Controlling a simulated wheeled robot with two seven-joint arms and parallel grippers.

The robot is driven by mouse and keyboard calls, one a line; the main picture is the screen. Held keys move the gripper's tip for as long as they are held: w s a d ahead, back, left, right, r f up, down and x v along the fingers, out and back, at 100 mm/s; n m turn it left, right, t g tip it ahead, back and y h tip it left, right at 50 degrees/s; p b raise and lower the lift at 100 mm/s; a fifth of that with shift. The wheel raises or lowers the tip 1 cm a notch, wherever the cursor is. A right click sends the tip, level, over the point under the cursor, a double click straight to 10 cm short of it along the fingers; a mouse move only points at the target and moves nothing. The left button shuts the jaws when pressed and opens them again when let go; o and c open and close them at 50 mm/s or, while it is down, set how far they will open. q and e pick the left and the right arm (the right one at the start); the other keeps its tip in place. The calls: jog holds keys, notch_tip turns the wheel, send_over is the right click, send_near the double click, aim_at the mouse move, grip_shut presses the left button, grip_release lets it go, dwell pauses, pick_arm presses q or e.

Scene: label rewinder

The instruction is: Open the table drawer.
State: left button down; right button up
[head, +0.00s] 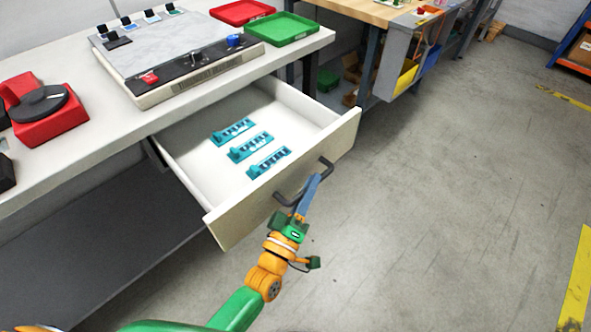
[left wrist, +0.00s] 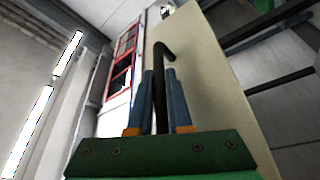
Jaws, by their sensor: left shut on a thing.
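The table drawer (head: 290,173) is pulled out from under the white table (head: 75,147), and its inside shows in the head view. Several teal parts lie in it. The dark handle (head: 322,165) is on the drawer's front panel. My left gripper (head: 313,183) is at the handle, its blue fingers shut on it. In the left wrist view the handle (left wrist: 160,85) runs between the two fingers (left wrist: 160,98), with the pale drawer front (left wrist: 205,70) behind it. My right gripper is not in view.
A grey panel device (head: 185,60) and red and green trays (head: 281,30) stand on the table. A red device (head: 45,110) is at the left. A second bench (head: 380,12) stands at the back. The floor right of the drawer is clear.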

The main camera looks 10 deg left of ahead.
pick_arm(q)
jog(key=shift+s+d, duration=0.45)
jog(key=shift+d, duration=0.1)
jog(key=c, duration=0.8)
grip_release()
jog(key=shift+c, duration=0.2)
jog(key=v, duration=0.7)
